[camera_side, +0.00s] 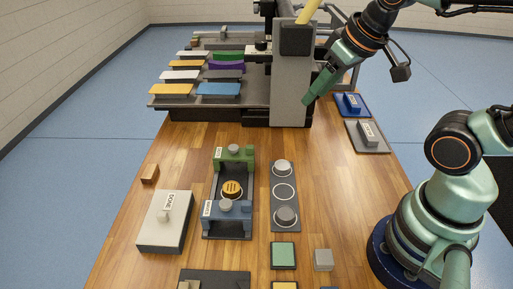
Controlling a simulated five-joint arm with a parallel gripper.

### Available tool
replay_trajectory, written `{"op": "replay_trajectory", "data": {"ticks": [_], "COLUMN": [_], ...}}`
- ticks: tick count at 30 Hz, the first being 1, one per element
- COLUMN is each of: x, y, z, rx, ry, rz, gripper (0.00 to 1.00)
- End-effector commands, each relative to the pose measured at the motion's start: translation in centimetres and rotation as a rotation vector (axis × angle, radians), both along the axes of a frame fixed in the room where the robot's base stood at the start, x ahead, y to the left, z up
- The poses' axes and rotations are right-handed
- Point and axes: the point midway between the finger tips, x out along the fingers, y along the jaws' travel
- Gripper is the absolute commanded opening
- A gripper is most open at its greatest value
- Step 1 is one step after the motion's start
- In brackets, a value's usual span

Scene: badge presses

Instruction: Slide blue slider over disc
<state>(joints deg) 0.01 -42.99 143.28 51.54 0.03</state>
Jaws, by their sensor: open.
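The blue slider (238,216) with a grey knob sits at the near end of a dark press frame (249,178) on the wooden table. The orange disc (231,187) with dark markings lies in the frame's channel, just beyond the blue slider's knob. A green slider (235,158) with a grey knob sits at the far end of the channel. My gripper (309,99) is open and points down in front of the grey column, well beyond and to the right of the press. No object shows between its fingers, which look small here.
A dark strip with two knobs (284,168) lies right of the press. A grey DONE box (163,227) stands left of it. A small wooden block (150,173) lies behind the box. A rack of coloured plates (220,90) and a grey column (291,85) stand behind.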

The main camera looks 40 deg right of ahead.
Motion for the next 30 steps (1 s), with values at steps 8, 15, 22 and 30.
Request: {"op": "replay_trajectory", "data": {"ticks": [8, 15, 22, 30], "x": [0.0, 0.3, 1.8, 2.3], "y": [0.0, 0.9, 6.4, 14.4], "z": [0.0, -0.1, -1.4, -4.3], "rx": [0.000, -0.007, -0.054, -0.142], "ry": [0.000, 0.027, 0.183, 0.378], "rz": [0.001, 0.042, 0.288, 0.616], "gripper": [0.50, 0.50, 0.50, 0.50]}}
